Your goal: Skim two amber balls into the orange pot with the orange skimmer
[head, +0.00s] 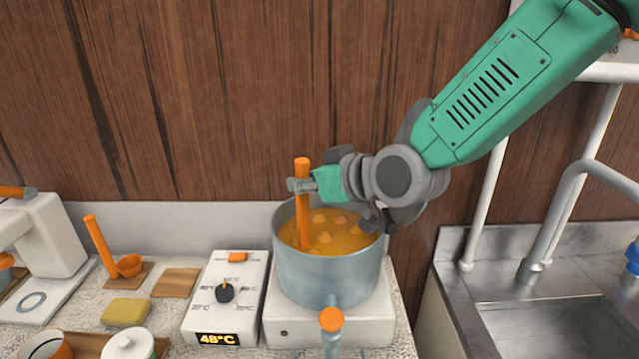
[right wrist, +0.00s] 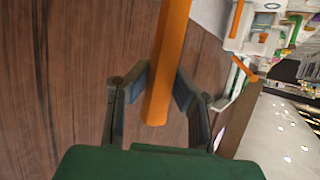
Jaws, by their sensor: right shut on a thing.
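My right gripper (head: 303,185) is shut on the upright orange handle of the skimmer (head: 303,224), near its top. The handle also shows between the fingers in the right wrist view (right wrist: 168,60). Its lower end goes into orange liquid in a grey metal pot (head: 325,278), so the skimmer's head is hidden. Several amber balls (head: 341,221) show at the liquid's surface around the handle. An orange-sided pot with a pale rim (head: 62,351) is cut off at the lower left; I cannot tell what is inside. My left gripper is not in view.
The metal pot stands on a white burner (head: 282,328), its orange-tipped handle (head: 331,319) pointing forward. Left are a control box (head: 226,290) reading 48°C, an orange ladle (head: 101,245), a yellow sponge (head: 125,312) and a white lidded jar (head: 128,344). A sink (head: 545,325) lies right.

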